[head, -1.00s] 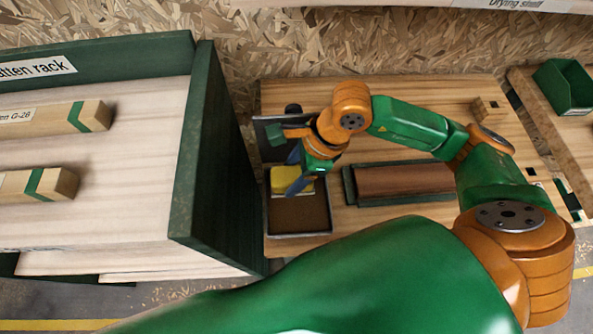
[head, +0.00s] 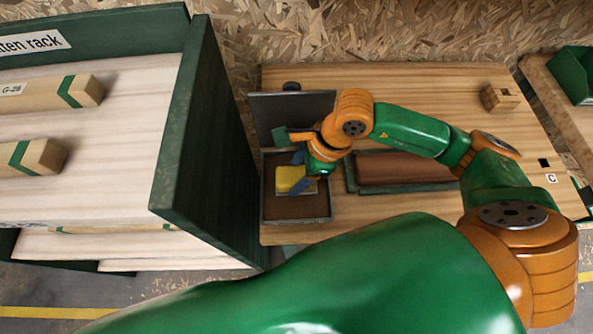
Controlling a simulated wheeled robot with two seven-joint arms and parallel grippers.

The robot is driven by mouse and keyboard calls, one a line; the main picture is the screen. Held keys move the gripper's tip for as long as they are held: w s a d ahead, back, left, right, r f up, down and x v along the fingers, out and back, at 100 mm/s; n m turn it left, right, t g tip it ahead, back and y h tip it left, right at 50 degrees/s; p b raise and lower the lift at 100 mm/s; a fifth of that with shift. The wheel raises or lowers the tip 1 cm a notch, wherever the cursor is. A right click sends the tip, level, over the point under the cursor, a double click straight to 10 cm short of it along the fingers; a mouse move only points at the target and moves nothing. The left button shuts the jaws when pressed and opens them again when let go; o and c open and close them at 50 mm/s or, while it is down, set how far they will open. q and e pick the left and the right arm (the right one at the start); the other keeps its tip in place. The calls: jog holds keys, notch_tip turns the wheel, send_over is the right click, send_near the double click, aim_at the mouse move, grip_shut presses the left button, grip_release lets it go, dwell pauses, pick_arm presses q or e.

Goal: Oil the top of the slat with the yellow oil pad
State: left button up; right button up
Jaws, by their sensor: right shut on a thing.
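My left gripper is not in view.
The tray's grey lid (head: 268,112) stands up behind it. A tall green rack wall (head: 190,130) rises close to the tray's left. A small wooden block (head: 499,97) sits at the table's back right. A green bin (head: 577,75) stands beyond it.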

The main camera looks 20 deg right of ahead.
aim_at(296, 174)
jog(key=shift+w, duration=0.15)
jog(key=shift+f+b, duration=0.45)
jog(key=shift+b, duration=0.05)
dwell(0.4)
jog(key=shift+f+b, duration=0.1)
jog(key=shift+b, duration=0.2)
dwell(1.1)
notch_tip(296, 174, up, 7)
jog(key=p, duration=0.5)
dwell(0.4)
